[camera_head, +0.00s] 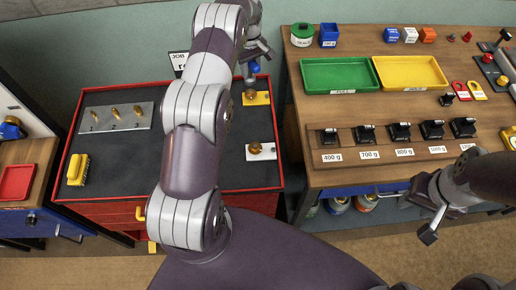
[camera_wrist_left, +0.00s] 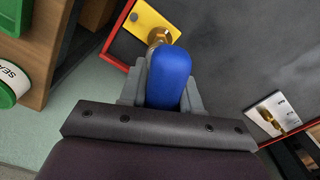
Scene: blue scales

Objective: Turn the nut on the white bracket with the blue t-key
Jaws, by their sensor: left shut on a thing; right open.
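My left gripper (camera_head: 252,62) is shut on the blue t-key (camera_head: 254,67) at the far right corner of the red-edged bench. Its blue handle (camera_wrist_left: 172,78) fills the space between the fingers in the left wrist view. The key's lower end points at the brass nut (camera_wrist_left: 160,36) on the yellow bracket (camera_wrist_left: 146,17); I cannot tell whether it touches. The white bracket (camera_head: 265,153) with its brass nut (camera_head: 254,148) lies nearer on the same bench, apart from the key. It also shows in the left wrist view (camera_wrist_left: 276,106). My right gripper (camera_head: 425,216) is open and empty.
The wooden table (camera_head: 310,110) at right holds a green tray (camera_head: 338,92), a yellow tray (camera_head: 408,90) and black weights. A gap separates bench and table.

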